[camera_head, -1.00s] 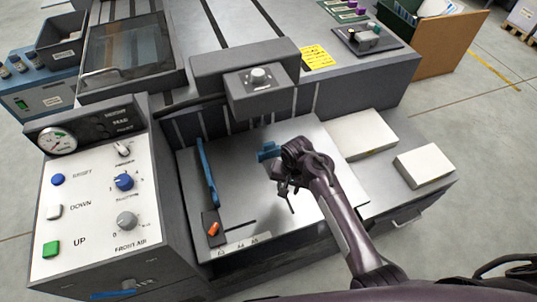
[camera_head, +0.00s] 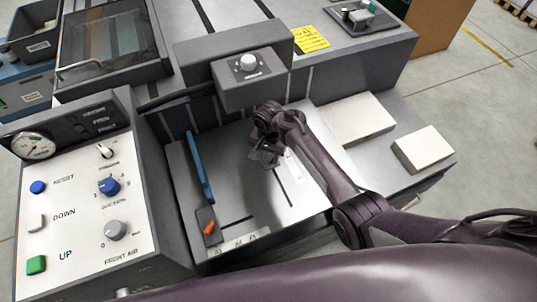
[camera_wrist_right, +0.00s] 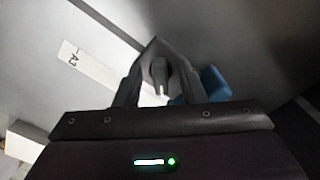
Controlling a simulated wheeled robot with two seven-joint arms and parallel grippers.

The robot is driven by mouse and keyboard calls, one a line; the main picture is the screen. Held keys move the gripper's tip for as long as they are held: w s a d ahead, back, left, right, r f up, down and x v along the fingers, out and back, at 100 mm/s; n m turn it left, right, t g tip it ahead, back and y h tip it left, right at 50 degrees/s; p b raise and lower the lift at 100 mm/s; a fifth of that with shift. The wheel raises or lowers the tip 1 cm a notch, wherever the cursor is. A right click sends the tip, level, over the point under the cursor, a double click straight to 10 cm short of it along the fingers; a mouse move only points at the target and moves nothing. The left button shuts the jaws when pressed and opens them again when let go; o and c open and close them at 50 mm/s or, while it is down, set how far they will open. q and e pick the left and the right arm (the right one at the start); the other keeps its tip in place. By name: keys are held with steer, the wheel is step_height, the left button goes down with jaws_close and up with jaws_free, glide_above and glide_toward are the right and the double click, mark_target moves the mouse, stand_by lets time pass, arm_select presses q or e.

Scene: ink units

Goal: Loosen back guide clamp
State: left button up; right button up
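My right gripper (camera_head: 262,153) is low over the metal feed tray (camera_head: 235,205), below the grey control box. In the right wrist view its fingers (camera_wrist_right: 157,48) slant toward each other, with a small dark grey piece with a pale tip (camera_wrist_right: 159,75) between them. I cannot tell whether they grip it or whether it is the clamp. A blue part (camera_wrist_right: 214,83), likely the back guide, shows just behind the right finger. In the head view the gripper hides it. My left gripper is not in view.
A long blue side guide (camera_head: 199,165) with an orange lever (camera_head: 209,229) stands at the tray's left. The control box (camera_head: 250,80) overhangs the tray's back. The button panel (camera_head: 75,205) rises at left. Paper stacks (camera_head: 357,118) lie at right.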

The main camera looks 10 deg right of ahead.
jaws_close()
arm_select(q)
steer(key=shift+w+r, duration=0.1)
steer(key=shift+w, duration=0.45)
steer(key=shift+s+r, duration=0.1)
